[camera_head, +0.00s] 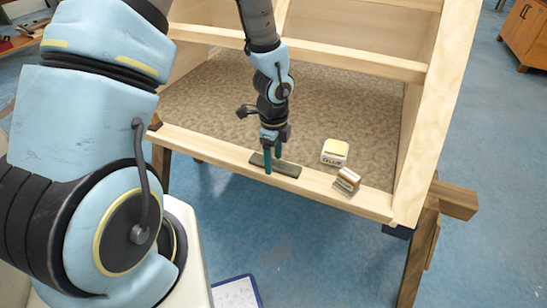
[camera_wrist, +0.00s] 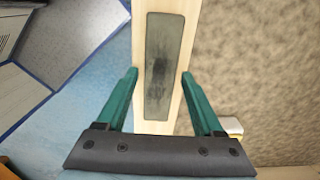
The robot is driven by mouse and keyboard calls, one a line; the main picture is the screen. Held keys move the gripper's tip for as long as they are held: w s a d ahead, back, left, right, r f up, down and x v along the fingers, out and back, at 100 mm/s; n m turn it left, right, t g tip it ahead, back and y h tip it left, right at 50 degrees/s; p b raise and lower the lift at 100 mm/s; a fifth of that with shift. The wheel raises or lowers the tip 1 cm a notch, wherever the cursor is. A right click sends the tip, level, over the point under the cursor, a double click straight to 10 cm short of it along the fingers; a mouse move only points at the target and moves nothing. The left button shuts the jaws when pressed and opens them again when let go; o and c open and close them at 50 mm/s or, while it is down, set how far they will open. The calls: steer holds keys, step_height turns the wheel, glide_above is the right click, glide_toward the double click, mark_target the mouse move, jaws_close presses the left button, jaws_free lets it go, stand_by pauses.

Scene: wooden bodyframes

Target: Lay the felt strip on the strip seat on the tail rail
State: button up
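A dark grey-green felt strip (camera_head: 285,169) lies flat along the pale wooden tail rail (camera_head: 215,152). In the wrist view the strip (camera_wrist: 160,62) lies lengthwise on the rail (camera_wrist: 155,127), with a thin darker border around it. I cannot tell the strip seat apart from the strip; it may be hidden under it. My gripper (camera_head: 271,166) points down over the strip. In the wrist view its two green fingers (camera_wrist: 160,75) are apart, one on each side of the strip, with nothing held between them. I cannot tell whether the fingertips touch the rail.
A patterned panel (camera_head: 345,110) lies behind the rail. A blue-edged board (camera_head: 237,293) lies below in front.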

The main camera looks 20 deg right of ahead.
steer(key=shift+o, duration=0.8)
step_height(320, 180, up, 11)
steer(key=shift+p, duration=0.35)
steer(key=shift+f, duration=0.1)
steer(key=a+r+n, duration=0.5)
steer(key=a+n, duration=0.7)
steer(key=a+r+n+t, duration=0.1)
steer(key=a+r+n, duration=0.4)
steer(key=a+n, duration=0.8)
steer(key=shift+w+n+t, duration=0.3)
steer(key=shift+w, duration=0.15)
